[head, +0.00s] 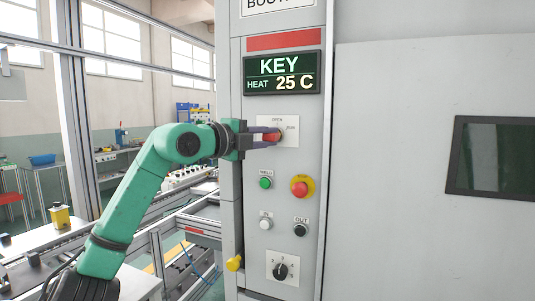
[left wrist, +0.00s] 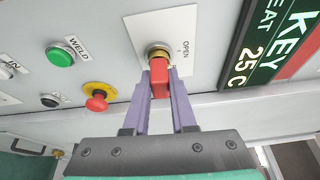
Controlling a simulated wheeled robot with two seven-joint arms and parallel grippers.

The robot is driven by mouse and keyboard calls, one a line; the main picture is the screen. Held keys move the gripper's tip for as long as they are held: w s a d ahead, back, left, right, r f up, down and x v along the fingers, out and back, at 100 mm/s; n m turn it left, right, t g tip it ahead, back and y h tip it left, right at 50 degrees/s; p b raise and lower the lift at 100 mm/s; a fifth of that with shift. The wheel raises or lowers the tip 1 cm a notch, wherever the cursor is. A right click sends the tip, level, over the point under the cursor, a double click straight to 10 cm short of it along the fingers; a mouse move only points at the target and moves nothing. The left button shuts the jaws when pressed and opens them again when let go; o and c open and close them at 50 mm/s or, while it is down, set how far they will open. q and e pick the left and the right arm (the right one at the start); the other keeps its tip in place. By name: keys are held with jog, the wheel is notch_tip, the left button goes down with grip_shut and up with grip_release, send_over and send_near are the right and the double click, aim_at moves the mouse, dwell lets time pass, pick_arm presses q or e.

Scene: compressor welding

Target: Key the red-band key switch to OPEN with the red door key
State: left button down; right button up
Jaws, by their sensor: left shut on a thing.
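The key switch sits on a white plate (head: 291,124) marked OPEN and RUN, below the red band (head: 284,40) and the KEY display (head: 282,73). My left gripper (head: 268,138) reaches in from the left and is shut on the red door key (head: 271,137). In the left wrist view the red key (left wrist: 159,70) stands between the two purple fingers, against the brass switch barrel (left wrist: 158,52). Whether it is fully seated is hard to tell. The word OPEN shows on the plate (left wrist: 185,50). My right gripper is not in view.
Below the switch are a green WELD button (head: 265,182), a red emergency stop (head: 300,187), a white IN button (head: 265,224), a black OUT button (head: 300,230) and a rotary knob (head: 281,270). A dark window (head: 492,157) is at right. A conveyor (head: 190,222) runs at left.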

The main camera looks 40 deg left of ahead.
pick_arm(q)
jog(key=c, duration=0.7)
grip_release()
jog(key=shift+w, duration=0.1)
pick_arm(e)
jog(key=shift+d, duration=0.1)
pick_arm(q)
jog(key=shift+o, duration=0.2)
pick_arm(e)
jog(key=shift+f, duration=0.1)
pick_arm(q)
jog(key=shift+s+f, duration=0.15)
jog(key=shift+s, duration=0.1)
jog(key=s+b, duration=0.7)
jog(key=s, duration=0.7)
jog(key=shift+a+r+b, duration=0.25)
jog(key=shift+a+b, duration=0.05)
jog(key=shift+a, duration=0.15)
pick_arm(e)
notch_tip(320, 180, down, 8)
